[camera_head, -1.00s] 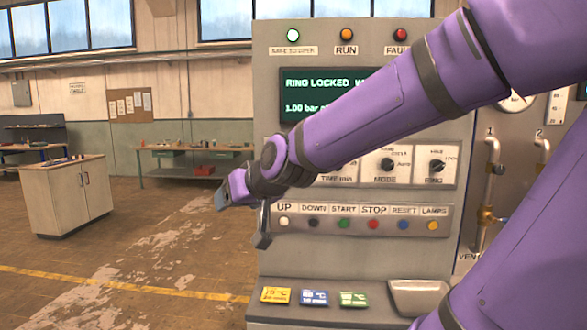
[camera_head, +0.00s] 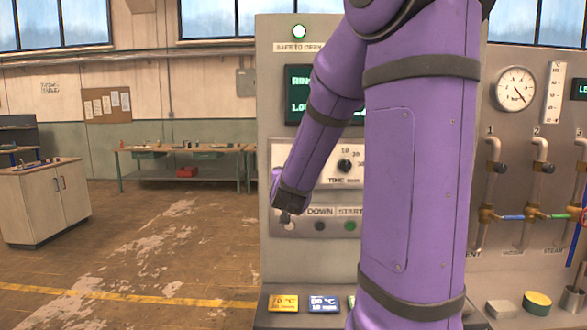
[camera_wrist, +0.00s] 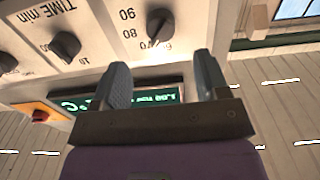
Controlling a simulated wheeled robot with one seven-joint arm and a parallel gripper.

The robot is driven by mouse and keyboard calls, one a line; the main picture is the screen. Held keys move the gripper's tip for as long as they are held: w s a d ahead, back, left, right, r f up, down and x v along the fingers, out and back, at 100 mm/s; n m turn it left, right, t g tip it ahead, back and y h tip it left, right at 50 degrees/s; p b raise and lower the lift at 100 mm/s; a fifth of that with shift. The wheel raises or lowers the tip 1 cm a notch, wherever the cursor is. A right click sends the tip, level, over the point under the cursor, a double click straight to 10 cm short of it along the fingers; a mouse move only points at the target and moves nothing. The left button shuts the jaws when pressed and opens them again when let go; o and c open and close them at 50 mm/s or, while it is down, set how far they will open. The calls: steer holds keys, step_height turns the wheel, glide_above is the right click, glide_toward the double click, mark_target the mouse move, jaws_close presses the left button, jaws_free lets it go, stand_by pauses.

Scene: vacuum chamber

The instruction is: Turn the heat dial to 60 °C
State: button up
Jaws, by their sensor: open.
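The heat dial (camera_wrist: 160,24) is a dark round knob at the top middle of the wrist view, on a pale plate with marks that seem to read 90 and 80; the mark at its lower edge is blurred. I cannot tell its setting for sure. My gripper (camera_wrist: 163,75) is open and empty, with its two grey fingers apart below the knob in the picture, not around it. In the head view my gripper (camera_head: 284,216) is small, at the panel's left edge, and my arm hides the heat dial.
The TIME dial (camera_head: 344,166) is beside the heat dial; it also shows in the wrist view (camera_wrist: 66,45). A button row (camera_head: 320,226) runs below. A lit display (camera_wrist: 160,97) and a red button (camera_wrist: 40,115) show past the fingers. Coloured cards (camera_head: 284,302) lie on the ledge.

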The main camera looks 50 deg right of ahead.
steer(key=x, duration=0.8)
steer(key=shift+w, duration=0.1)
steer(key=c, duration=0.9)
